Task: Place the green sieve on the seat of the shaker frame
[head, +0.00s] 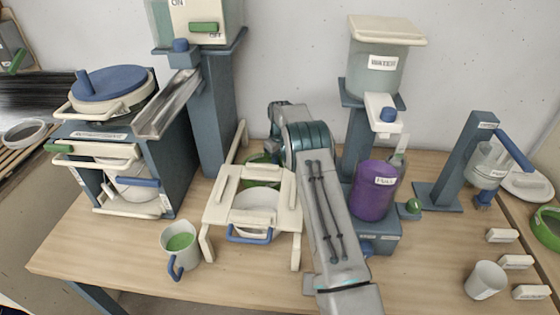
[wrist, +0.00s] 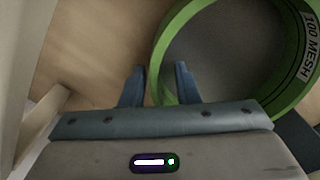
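The green sieve (wrist: 168,50), labelled "100 MESH", fills the upper right of the wrist view. In the head view a green piece of it (head: 262,158) shows behind the shaker frame, mostly hidden by the frame and my arm. The cream shaker frame (head: 222,212) stands at mid-table, with a white bucket (head: 258,200) with a blue handle under its top opening. My gripper (wrist: 160,82) is open at the sieve's near left edge. The green rim runs between the fingers, the right finger inside the ring. The head view hides my fingertips behind my arm.
A purple container (head: 374,190) stands on a blue stand right of my arm. A cup with green contents (head: 180,246) is left of the frame. Another green ring (head: 546,228) lies at the right edge. Bare wood lies at the front left.

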